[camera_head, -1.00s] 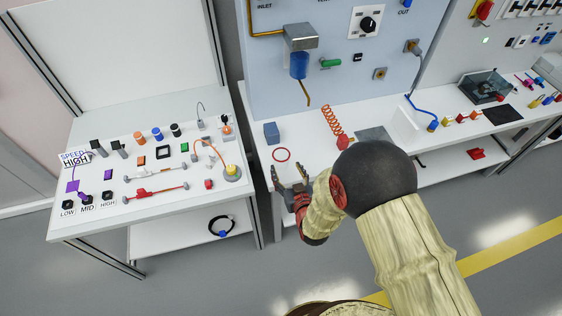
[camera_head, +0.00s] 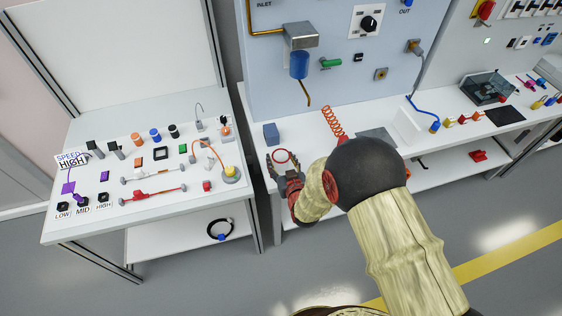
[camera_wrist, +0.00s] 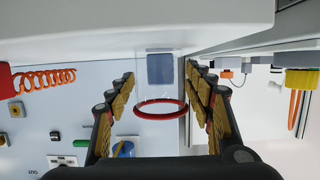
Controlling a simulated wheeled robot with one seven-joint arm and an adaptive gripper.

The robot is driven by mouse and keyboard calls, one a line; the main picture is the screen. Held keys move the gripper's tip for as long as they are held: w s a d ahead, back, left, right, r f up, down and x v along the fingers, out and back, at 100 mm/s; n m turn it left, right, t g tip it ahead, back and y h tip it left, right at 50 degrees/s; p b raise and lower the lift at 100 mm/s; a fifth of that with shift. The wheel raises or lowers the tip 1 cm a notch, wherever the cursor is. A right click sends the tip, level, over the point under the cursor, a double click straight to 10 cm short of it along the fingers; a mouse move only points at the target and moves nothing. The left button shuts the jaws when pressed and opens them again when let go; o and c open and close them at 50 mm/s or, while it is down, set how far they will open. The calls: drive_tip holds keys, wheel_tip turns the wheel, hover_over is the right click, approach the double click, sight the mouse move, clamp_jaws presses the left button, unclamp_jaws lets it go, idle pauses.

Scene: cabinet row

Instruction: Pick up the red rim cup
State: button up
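The red rim cup (camera_head: 281,156) stands on the white bench; its red rim shows clearly, and its clear body is hard to make out. In the wrist view its red rim (camera_wrist: 161,115) lies between the finger pads in the picture, with a gap on both sides. My gripper (camera_head: 284,166) is open around the near side of the cup. In the wrist view the two padded fingers of my gripper (camera_wrist: 160,100) are spread wide and hold nothing. Whether the fingertips have passed fully beside the cup I cannot tell.
A blue-grey block (camera_head: 271,134) stands just behind the cup, near the wall panel. An orange-red coil (camera_head: 333,122) is to the right. A blue cylinder (camera_head: 299,65) with a bent pipe hangs above. A side table (camera_head: 150,220) with several parts stands left, past a gap.

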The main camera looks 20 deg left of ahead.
drive_tip(key=c, duration=1)
